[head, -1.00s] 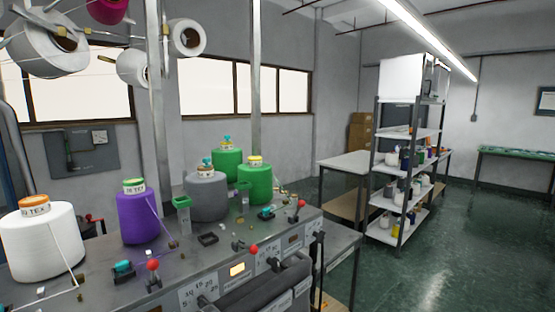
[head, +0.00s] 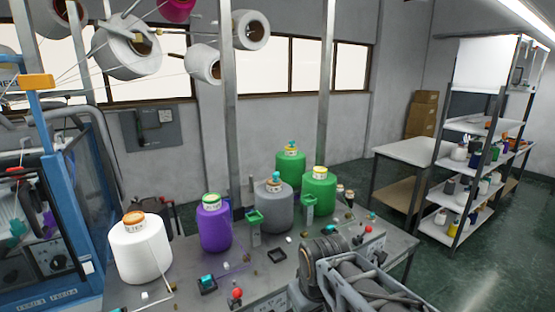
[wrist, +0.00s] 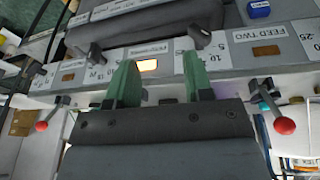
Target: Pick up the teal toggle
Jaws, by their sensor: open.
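A teal toggle (head: 207,280) stands on a dark base on the grey machine top, in front of the purple cone. A smaller teal piece (head: 371,215) shows farther right, near a red knob. My gripper (wrist: 162,66) is open and empty in the wrist view, its two green fingers spread in front of the machine's labelled front panel. I cannot make out the teal toggle between or beside the fingers there. In the head view my arm covers part of the machine's front right, and the fingers cannot be made out.
White (head: 140,249), purple (head: 215,229), grey (head: 273,209) and green (head: 318,193) yarn cones stand on the machine top. Red-knobbed levers (wrist: 285,125) stick out at its front. A shelf rack (head: 468,127) stands at the right; green floor is clear there.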

